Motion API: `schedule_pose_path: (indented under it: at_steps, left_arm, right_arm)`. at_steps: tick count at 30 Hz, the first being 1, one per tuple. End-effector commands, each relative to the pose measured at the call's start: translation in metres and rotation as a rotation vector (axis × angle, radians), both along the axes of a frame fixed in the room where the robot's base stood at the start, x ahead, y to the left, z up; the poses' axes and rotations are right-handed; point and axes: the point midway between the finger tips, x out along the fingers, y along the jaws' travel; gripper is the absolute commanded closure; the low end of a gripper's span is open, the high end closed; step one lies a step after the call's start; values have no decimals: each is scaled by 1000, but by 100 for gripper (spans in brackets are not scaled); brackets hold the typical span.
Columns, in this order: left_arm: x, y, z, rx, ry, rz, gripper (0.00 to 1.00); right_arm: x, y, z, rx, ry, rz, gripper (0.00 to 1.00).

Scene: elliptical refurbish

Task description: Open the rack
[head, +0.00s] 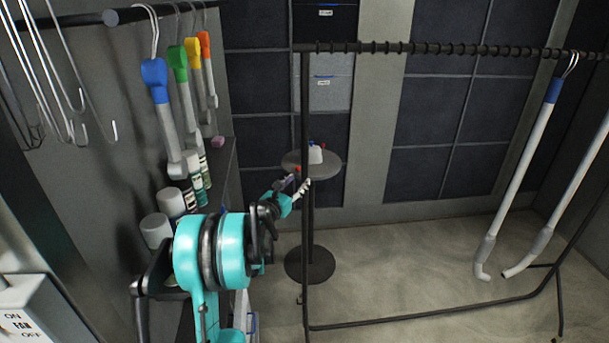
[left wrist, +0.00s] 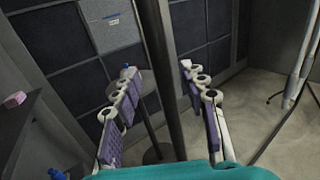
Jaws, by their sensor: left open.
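The rack (head: 305,110) is a black metal frame on the floor. It has an upright left post, a ribbed top bar and a low bottom rail. My left gripper (head: 297,185) is beside the left post at about mid-height. In the left wrist view the rack's dark post (left wrist: 162,70) runs between the two spread fingers of the open left gripper (left wrist: 157,72). The fingers show no clear contact with the post. My right gripper is not in view.
A round grey table (head: 330,168) with small items stands behind the post. Long white tools (head: 520,180) hang at the rack's right. Coloured-handled tools (head: 157,85) hang on the left wall above bottles. The floor inside the rack looks clear.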

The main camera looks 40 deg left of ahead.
Motion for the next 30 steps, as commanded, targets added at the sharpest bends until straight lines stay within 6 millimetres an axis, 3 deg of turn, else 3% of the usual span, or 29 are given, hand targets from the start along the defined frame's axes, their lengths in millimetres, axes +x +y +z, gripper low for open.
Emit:
schedule_pose_path:
  at_steps: [3,9,20,25,30]
  left_arm:
    - [22,3,-2,2,0,-2,57]
    - [47,8,-1,3,2,-3,57]
    - [54,10,0,4,2,-2,57]
    - [54,9,0,5,2,-2,99]
    - [54,9,0,5,2,-2,100]
  right_arm:
    - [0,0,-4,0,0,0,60]
    - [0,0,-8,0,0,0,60]
    - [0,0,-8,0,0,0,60]
    - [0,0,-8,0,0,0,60]
    - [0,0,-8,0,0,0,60]
